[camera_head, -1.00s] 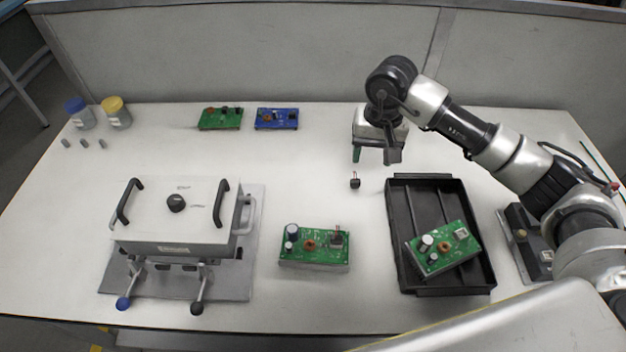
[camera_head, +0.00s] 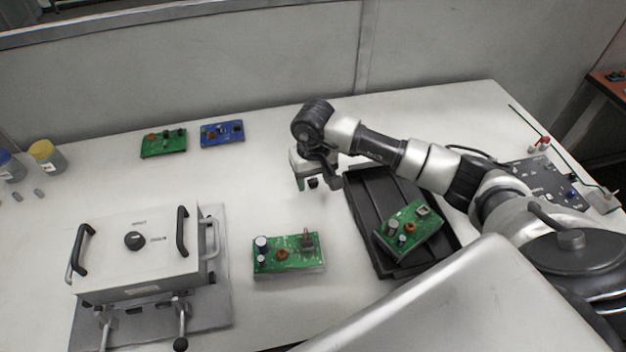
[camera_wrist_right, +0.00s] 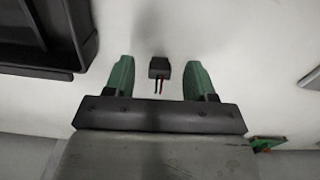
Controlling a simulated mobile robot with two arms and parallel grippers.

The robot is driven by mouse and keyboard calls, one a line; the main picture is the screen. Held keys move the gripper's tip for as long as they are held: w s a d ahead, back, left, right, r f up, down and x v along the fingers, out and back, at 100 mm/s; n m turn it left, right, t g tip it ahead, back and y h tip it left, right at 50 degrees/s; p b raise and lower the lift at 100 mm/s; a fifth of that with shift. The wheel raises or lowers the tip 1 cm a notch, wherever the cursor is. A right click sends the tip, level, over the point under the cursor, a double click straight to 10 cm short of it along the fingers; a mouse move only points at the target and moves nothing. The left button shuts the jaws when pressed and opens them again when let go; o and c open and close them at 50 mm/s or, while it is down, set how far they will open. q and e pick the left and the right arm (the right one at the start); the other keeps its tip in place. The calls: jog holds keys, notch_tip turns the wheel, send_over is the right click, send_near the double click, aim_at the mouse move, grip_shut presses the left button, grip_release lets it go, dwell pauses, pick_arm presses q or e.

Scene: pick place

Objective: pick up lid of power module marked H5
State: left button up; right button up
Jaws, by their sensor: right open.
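A small black block (camera_head: 313,183) with a red and a black lead sits on the white table. It also shows in the right wrist view (camera_wrist_right: 159,67). My right gripper (camera_head: 318,181) is open above it, its green-padded fingers apart on either side. In the right wrist view the block appears between and a little beyond the fingers (camera_wrist_right: 160,78), with no contact visible. A green circuit module (camera_head: 288,254) stands in front of it, and another green module (camera_head: 408,229) lies tilted in the black tray. I cannot read any H5 marking. My left gripper is out of view.
The black tray (camera_head: 365,208) lies right of the block, close to my right arm. A white fixture box with black handles (camera_head: 140,260) stands at left. A green board (camera_head: 163,142) and a blue board (camera_head: 222,132) lie at the back.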

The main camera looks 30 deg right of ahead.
jog(key=shift+f, duration=0.6)
jog(key=c, duration=1)
jog(key=shift+r, duration=0.15)
